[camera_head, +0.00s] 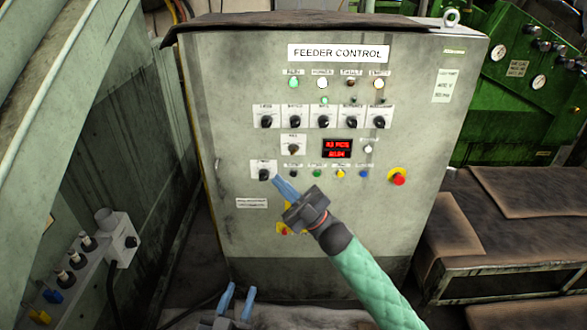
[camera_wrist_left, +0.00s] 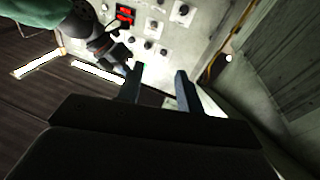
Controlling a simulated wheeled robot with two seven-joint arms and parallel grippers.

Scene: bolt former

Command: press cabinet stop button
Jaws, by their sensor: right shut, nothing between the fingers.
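The grey feeder control cabinet (camera_head: 225,120) stands upright in the middle of the head view. A red mushroom button on a yellow base (camera_head: 397,178) sits at the right of its lower button row. My right gripper (camera_head: 281,184) is shut and empty, its blue fingertips in front of the left end of that row, beside a black selector knob (camera_head: 264,174). I cannot tell whether the tips touch the panel. My left gripper (camera_head: 237,300) is open and empty, low before the cabinet. Its parted fingers also show in the left wrist view (camera_wrist_left: 159,88).
A yellow and red switch (camera_head: 283,229) is partly hidden behind my right gripper. Selector knobs, lamps and a red display (camera_head: 337,148) fill the panel. A grey box with several buttons (camera_head: 75,258) stands at left. A brown-topped bench (camera_head: 500,245) and green machine (camera_head: 515,90) are at right.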

